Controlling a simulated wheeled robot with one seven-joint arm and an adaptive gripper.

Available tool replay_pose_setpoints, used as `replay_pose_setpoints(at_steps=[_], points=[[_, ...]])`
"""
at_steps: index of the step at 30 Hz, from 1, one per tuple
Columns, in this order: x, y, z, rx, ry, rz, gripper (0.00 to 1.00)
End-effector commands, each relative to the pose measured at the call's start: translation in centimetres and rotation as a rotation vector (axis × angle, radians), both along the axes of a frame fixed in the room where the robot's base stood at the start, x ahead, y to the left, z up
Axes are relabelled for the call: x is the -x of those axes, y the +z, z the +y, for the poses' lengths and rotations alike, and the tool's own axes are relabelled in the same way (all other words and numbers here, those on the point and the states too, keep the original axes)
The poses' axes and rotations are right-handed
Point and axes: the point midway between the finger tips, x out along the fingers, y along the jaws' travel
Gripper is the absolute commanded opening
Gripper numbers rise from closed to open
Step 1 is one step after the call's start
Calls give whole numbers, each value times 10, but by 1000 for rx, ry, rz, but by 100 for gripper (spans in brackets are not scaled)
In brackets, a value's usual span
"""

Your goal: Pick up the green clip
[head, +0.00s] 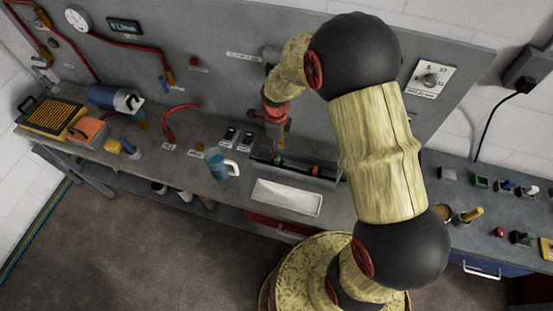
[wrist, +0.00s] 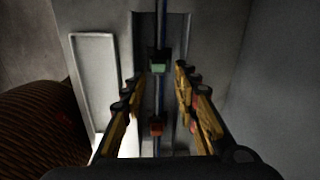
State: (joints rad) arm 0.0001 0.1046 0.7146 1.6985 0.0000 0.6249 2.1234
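The green clip (wrist: 158,64) sits on a thin dark-blue rail (wrist: 161,95) inside a grey trough in the wrist view. A red clip (wrist: 156,128) is on the same rail, closer to my wrist. My gripper (wrist: 161,74) is open, with one yellow-black finger on each side of the rail. The green clip shows between and slightly beyond the fingertips; I see no contact. In the head view my gripper (head: 277,143) points down over the trough, and a small green spot at its tip may be the clip. The finger gap is too small to judge there.
A white tray (head: 287,197) lies in front of the trough, left of the fingers in the wrist view. A blue mug (head: 217,164) stands on the bench to the left. The grey back panel (head: 222,60) rises close behind my gripper.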

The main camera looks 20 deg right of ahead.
Motion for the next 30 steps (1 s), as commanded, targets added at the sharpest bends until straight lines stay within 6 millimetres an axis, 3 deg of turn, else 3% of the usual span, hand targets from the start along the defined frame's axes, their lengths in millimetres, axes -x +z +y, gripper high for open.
replay_pose_setpoints(at_steps=[5, 17, 24, 30], points=[[0, -2, 0, 1, -74, -1, 30], [2, -36, -1, 0, -77, 1, 30], [4, -71, -2, 0, -76, 2, 30], [3, -78, -2, 0, -76, -1, 30]])
